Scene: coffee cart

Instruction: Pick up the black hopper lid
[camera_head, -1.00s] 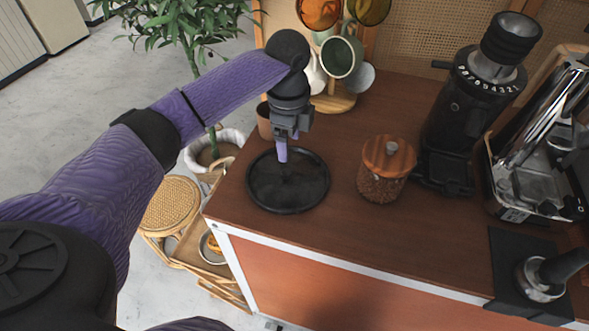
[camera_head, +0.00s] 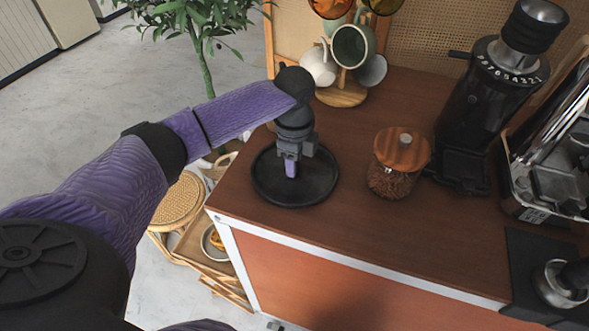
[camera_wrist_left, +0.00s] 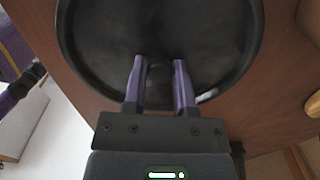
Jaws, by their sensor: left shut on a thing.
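My left gripper (camera_head: 291,172) points down over a round black tray (camera_head: 322,190) on the wooden counter. In the left wrist view its two purple fingers (camera_wrist_left: 159,66) stand either side of a small dark round piece (camera_wrist_left: 158,74), which I take to be part of the black hopper lid; the gripper is shut on it. The lid's outline is hard to tell, black against the black tray, whose raised rim (camera_wrist_left: 67,30) shows there. I cannot tell whether the lid is clear of the tray.
A glass jar of beans with a wooden lid (camera_head: 402,148) stands right of the tray. A black grinder (camera_head: 477,120) and an espresso machine (camera_head: 560,170) are further right. A mug stand (camera_head: 342,97) is behind. The counter's front and left edges are near the tray.

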